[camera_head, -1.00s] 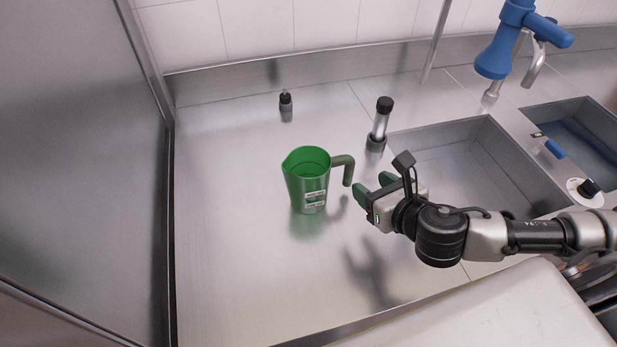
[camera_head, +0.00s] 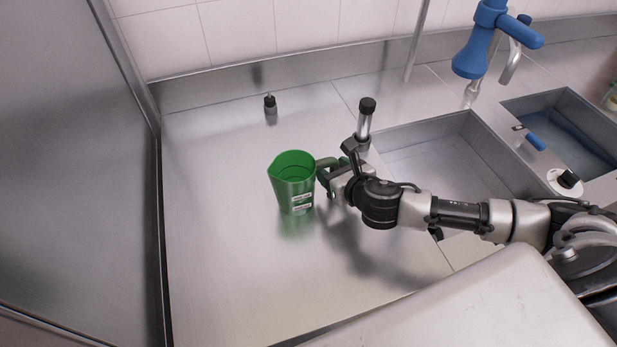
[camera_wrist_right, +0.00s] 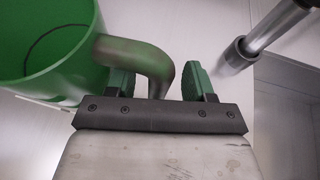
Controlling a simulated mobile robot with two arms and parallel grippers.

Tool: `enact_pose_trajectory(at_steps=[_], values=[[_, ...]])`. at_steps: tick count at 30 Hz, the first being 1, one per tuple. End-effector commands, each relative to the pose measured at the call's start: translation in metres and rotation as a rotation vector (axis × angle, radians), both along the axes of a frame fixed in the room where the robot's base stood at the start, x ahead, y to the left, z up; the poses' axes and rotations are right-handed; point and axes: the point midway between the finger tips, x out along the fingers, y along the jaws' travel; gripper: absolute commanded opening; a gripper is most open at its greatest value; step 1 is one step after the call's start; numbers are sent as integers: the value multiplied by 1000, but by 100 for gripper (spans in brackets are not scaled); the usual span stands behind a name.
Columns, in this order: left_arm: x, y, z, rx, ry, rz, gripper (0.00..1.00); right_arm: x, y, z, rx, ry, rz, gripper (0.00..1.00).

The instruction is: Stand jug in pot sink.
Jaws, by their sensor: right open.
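The green jug (camera_head: 293,185) stands upright on the steel counter, with its handle toward the right. My right gripper (camera_head: 325,174) is at the handle, its green fingers open. In the right wrist view the jug (camera_wrist_right: 60,45) is at upper left, and its handle (camera_wrist_right: 145,58) comes down between the two open fingers of the gripper (camera_wrist_right: 158,85), closer to the left one. The pot sink is probably the larger empty steel basin (camera_head: 425,155) right of the jug, partly behind my right arm. My left gripper is not in view.
A chrome tube with a black cap (camera_head: 365,120) stands between jug and basin; it also shows in the right wrist view (camera_wrist_right: 265,35). A small black fitting (camera_head: 270,104) is at the back. A blue tap (camera_head: 490,45) hangs above the basins. The counter left of the jug is clear.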

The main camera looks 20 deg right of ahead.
Motion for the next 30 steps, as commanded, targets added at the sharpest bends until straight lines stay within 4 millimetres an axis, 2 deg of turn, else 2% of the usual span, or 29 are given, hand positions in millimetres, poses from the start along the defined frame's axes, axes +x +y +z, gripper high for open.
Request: enact_pose_trajectory(at_steps=[5,6,16,26,30], values=[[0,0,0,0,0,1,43,0,0,0,0,0,1,53],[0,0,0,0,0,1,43,0,0,0,0,0,1,50],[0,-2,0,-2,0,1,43,0,0,0,0,0,1,0],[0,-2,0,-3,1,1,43,0,0,2,1,-2,1,0],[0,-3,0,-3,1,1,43,1,1,9,1,-4,2,0]])
